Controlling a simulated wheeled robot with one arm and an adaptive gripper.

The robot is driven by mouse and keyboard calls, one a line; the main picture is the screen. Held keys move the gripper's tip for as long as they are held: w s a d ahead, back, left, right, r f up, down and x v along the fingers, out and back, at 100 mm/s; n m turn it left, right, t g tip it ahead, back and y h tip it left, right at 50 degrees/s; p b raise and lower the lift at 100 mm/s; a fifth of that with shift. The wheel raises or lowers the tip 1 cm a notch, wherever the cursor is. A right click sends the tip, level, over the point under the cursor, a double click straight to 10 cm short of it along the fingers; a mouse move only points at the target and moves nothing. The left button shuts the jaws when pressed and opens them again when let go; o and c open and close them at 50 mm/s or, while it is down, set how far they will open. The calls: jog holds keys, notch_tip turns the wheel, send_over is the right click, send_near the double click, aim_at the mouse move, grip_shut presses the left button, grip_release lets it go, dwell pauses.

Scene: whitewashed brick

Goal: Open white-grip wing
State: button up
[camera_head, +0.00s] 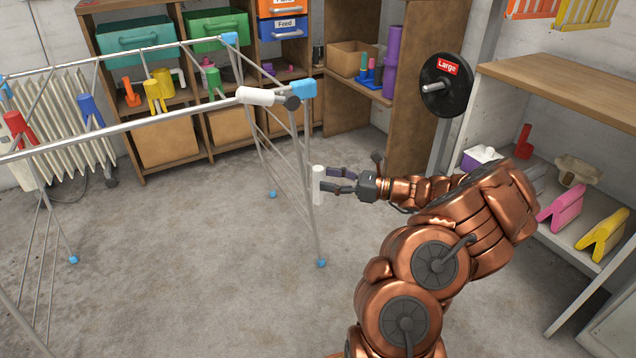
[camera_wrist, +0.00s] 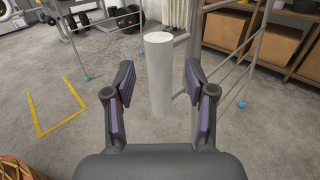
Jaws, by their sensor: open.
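The metal drying rack (camera_head: 130,128) has blue corner caps and a wing of thin bars (camera_head: 283,165) hanging down at its right end. An upright white grip (camera_head: 318,185) is beside this hanging wing. In the wrist view the white grip (camera_wrist: 159,80) is a thick cylinder between my fingers' lines, with floor visible on both sides. My gripper (camera_head: 327,180) is open at the grip, coming from the right; I cannot tell whether a finger touches it.
A shelf unit (camera_head: 150,100) with bins stands behind the rack. A white radiator (camera_head: 65,125) is at the left. A wooden-topped shelf (camera_head: 570,85) is at the right. Floor (camera_head: 200,280) in front is clear. A yellow floor marking (camera_wrist: 55,123) shows left in the wrist view.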

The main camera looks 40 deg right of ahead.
aim_at(318, 177)
jog(key=shift+b+x, duration=0.55)
jog(key=shift+x, duration=1.35)
jog(key=shift+c, duration=0.2)
grip_shut()
